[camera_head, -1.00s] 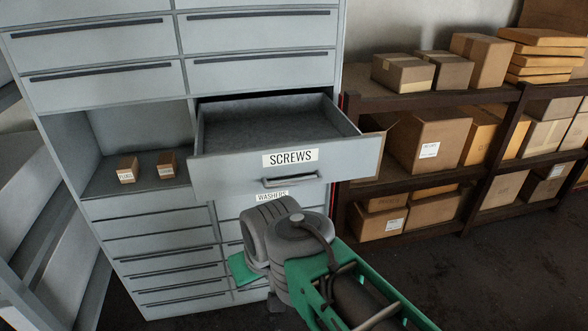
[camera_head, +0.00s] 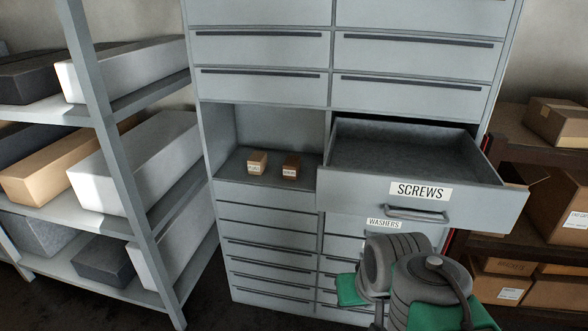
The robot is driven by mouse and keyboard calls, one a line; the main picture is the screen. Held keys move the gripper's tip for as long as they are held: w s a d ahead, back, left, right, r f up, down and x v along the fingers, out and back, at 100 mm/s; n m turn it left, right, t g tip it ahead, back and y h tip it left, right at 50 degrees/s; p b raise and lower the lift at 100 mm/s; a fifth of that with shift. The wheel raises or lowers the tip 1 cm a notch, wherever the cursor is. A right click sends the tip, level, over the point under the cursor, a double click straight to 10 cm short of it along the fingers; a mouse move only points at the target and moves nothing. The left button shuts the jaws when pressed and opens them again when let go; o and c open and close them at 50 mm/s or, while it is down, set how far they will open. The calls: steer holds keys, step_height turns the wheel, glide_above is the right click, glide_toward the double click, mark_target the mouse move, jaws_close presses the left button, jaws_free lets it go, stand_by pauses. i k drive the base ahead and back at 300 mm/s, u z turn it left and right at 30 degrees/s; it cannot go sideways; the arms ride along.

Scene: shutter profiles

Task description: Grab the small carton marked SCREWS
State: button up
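Two small brown cartons stand in the open compartment (camera_head: 240,178) of the grey cabinet (camera_head: 265,57), the left carton (camera_head: 257,166) and the right carton (camera_head: 291,171) a little apart. Each has a white label on its front, too small to read, so I cannot tell which one is marked SCREWS. The drawer labelled SCREWS (camera_head: 350,190), right of the compartment, is pulled out and its visible inside looks empty. Part of my arm shows in front of the cabinet at lower right, below that drawer. My gripper's fingers are not visible.
A drawer labelled WASHERS (camera_head: 345,225) sits shut below the open one. A grey shelving rack (camera_head: 150,218) with long boxes stands at left. A dark rack (camera_head: 500,243) with cardboard boxes stands at right. The open drawer juts out beside the compartment.

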mark_target(292, 167)
steer(key=u, duration=0.5)
steer(key=i, duration=0.8)
steer(key=u, duration=0.65)
steer(key=i, duration=1.15)
steer(key=z, duration=0.05)
